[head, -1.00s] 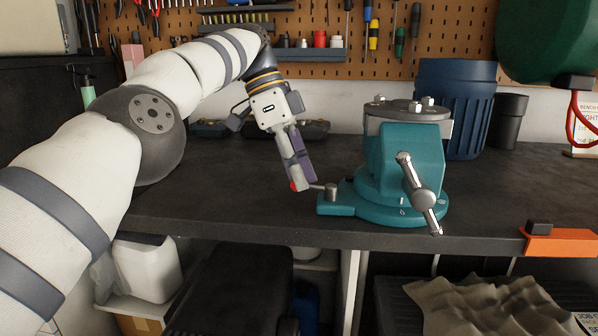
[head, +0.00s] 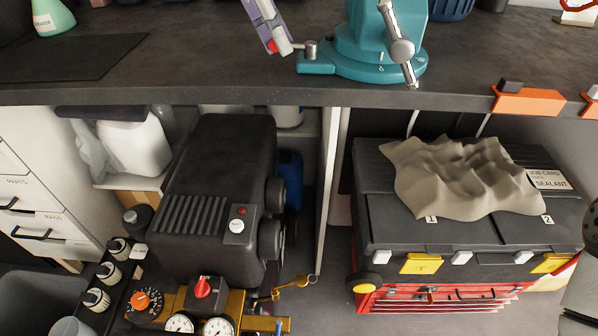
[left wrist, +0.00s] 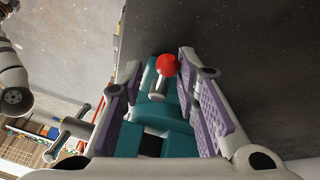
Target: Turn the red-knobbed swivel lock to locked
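The swivel lock is a short metal lever with a red knob (head: 273,46) at its end, joined to a silver post (head: 311,50) on the foot of the teal vise (head: 350,65). The lever points left from the post in the head view. My left gripper (head: 277,42) is at the knob, cut off by the top edge. In the left wrist view, the red knob (left wrist: 166,65) lies between my two purple-padded fingers, which stand apart with gaps around it. I cannot tell whether either pad touches it.
The vise's silver handle bar (head: 401,50) hangs in front of its body, close to the bench's front edge. An orange clamp (head: 527,102) sits on that edge to the right. Below are a black compressor (head: 215,190) and a toolbox (head: 400,220) with a crumpled cloth (head: 465,175).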

